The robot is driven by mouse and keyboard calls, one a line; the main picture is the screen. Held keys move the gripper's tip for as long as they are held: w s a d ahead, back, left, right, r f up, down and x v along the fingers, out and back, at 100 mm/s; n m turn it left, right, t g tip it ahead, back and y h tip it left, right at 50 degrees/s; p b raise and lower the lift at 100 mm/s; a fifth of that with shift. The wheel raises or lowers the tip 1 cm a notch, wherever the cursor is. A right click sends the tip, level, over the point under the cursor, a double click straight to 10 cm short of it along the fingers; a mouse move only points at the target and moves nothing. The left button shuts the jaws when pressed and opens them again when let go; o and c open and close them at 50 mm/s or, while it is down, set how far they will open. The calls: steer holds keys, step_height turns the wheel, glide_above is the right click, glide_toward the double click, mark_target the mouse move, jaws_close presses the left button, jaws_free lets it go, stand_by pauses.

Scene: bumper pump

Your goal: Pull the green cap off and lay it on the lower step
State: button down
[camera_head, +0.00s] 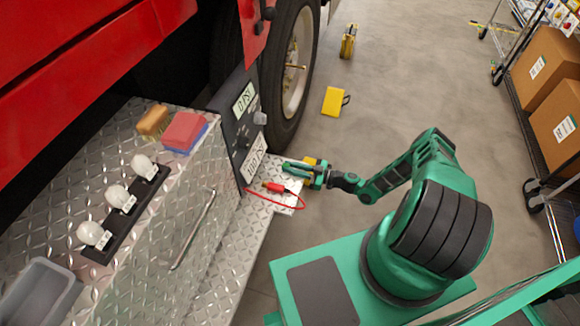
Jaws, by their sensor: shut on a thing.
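My gripper (292,169) is low at the front of the truck bumper, beside the lower end of the dark panel. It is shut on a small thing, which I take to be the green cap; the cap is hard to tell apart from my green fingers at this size. I cannot tell whether the cap still touches the panel fitting. The lower step (228,255) is a bright tread-plate ledge below the bumper's top deck, and its right end lies under my gripper.
A red plug (274,187) with a looping red cable lies close to my fingers. The dark panel (235,125) carries a display and a grey knob (260,118). A yellow object (310,161) is just behind my gripper. The big tire (282,75) stands beyond the panel.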

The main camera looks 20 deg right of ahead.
steer(key=c, duration=1.6)
jaws_free()
steer(key=shift+o, duration=0.2)
steer(key=v, duration=1)
steer(key=shift+s+d, duration=0.2)
steer(key=shift+d, duration=0.1)
